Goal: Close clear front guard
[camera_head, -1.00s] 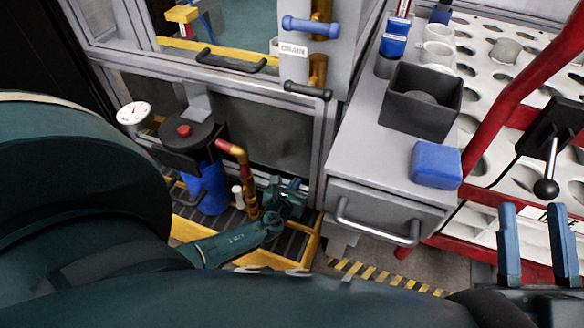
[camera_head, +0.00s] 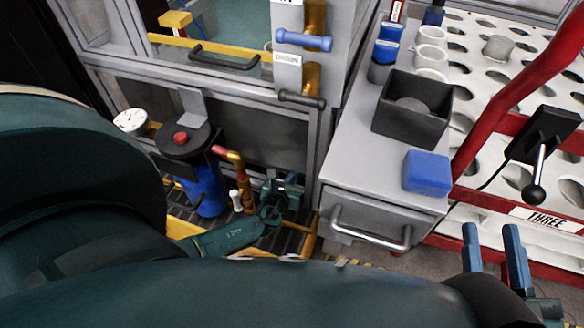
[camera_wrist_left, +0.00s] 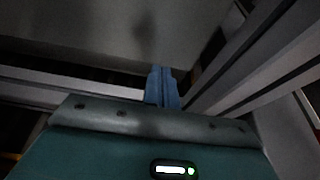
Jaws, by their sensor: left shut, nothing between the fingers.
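A grey-framed guard with a smoky see-through pane (camera_head: 270,138) stands at the front of the machine, below a second clear panel (camera_head: 228,42) with a black handle (camera_head: 222,57). I cannot tell how far the guard is open. My left gripper (camera_head: 290,182) is low at the guard's lower right, beside the frame post. In the left wrist view its blue fingers (camera_wrist_left: 162,75) are shut together and empty, pointing at a grey pane (camera_wrist_left: 110,32) between frame bars. Whether they touch it is unclear. My right gripper (camera_head: 492,250) is open and empty at the lower right.
A blue canister (camera_head: 208,188) with a black top and a red-yellow pipe (camera_head: 236,168) stand left of my left gripper. A grey cabinet (camera_head: 340,180) with a drawer handle (camera_head: 370,236) stands to the right. A red-framed perforated table (camera_head: 480,185) lies beyond.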

